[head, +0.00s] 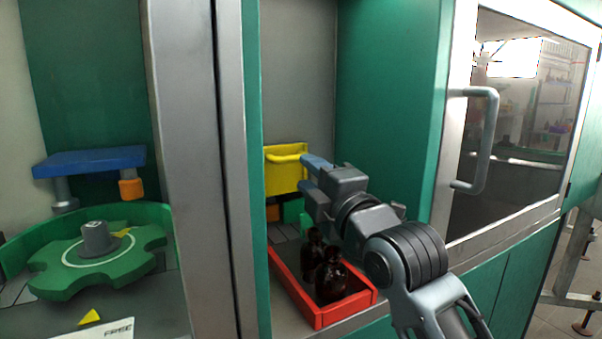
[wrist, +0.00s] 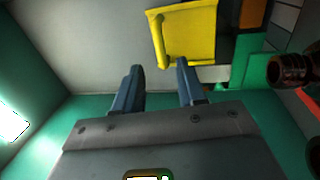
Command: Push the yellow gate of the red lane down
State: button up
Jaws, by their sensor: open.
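The yellow gate (head: 286,172) is a panel with a bar handle along its top, raised at the back of the red lane (head: 318,317). Dark amber bottles (head: 331,275) stand upright in the lane. My gripper (head: 314,172) reaches into the bay from the right, its blue fingertips beside the gate's right edge in the head view. In the wrist view the gate (wrist: 190,35) lies ahead of the open, empty fingers (wrist: 160,76), which show a gap between them. I cannot tell whether a finger touches the gate. My wrist hides part of the bay behind it.
A green star wheel (head: 95,262) sits in the left bay, under a blue block (head: 90,162). A grey post (head: 190,150) separates the bays. A green wall (head: 388,110) and a door with a handle (head: 490,140) stand to the right.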

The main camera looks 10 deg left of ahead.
jog(key=shift+v, duration=1.05)
jog(key=shift+c, duration=0.3)
jog(key=shift+w, duration=0.1)
jog(key=shift+c, duration=0.7)
jog(key=shift+w+a+r+m+g+b, duration=0.15)
jog(key=shift+w+r+m+g+b, duration=0.15)
jog(key=shift+b, duration=0.1)
jog(key=shift+c, duration=0.7)
jog(key=w+r+m+b, duration=0.1)
jog(key=m+g, duration=0.1)
jog(key=m, duration=0.1)
jog(key=w+a+r+m+g+b, duration=0.1)
jog(key=shift+w+r+b, duration=0.3)
jog(key=shift+r, duration=0.05)
grip_shut()
jog(key=s+d+r+m+g+h+b, duration=0.2)
jog(key=s+r+m+g+h+b, duration=0.25)
jog(key=r+m, duration=0.75)
jog(key=w+a+f+m, duration=0.1)
jog(key=w+a+f, duration=0.4)
jog(key=f, duration=0.5)
jog(key=shift+w+a+f, duration=0.2)
jog(key=shift+w+a, duration=0.05)
jog(key=shift+w, duration=0.85)
